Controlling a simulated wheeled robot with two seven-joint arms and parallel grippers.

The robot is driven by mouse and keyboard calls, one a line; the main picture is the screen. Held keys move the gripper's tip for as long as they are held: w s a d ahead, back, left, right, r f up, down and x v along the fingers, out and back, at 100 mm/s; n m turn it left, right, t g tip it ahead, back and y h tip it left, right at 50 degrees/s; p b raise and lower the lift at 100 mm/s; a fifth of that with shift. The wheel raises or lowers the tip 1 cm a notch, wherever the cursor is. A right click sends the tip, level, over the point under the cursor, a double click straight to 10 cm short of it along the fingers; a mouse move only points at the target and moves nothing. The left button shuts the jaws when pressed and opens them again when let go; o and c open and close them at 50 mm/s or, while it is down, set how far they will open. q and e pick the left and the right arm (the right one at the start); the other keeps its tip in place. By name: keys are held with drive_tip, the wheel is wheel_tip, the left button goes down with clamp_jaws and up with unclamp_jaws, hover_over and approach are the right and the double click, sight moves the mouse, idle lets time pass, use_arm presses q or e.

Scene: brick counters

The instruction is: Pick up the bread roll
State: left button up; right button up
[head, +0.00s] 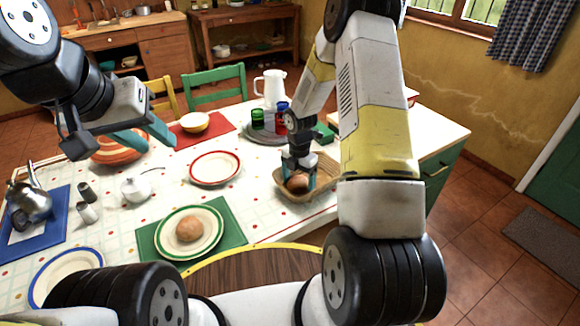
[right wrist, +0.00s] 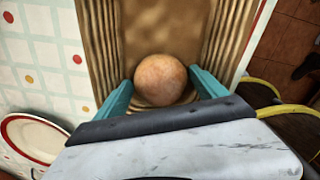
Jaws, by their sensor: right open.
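A round brown bread roll (head: 297,182) lies in a tan basket (head: 325,179) on the table. My right gripper (head: 299,180) points down into the basket, open, with its teal fingers on either side of this roll. In the right wrist view the roll (right wrist: 160,80) shows between the two fingertips (right wrist: 158,88), near one end of the ribbed basket (right wrist: 98,40). I cannot tell whether the fingers touch it. A second roll (head: 189,229) sits on a green-rimmed plate (head: 165,238). My left gripper (head: 150,138) is open and empty above the table's left part.
A red-rimmed plate (head: 214,168) lies left of the basket. Behind it stand a tray (head: 265,137) with green, blue and red cups and a white pitcher (head: 271,88). A kettle (head: 30,202), shakers (head: 86,212) and a blue-rimmed plate (head: 65,275) are at the left.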

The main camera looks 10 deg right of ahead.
drive_tip(key=c, duration=1.1)
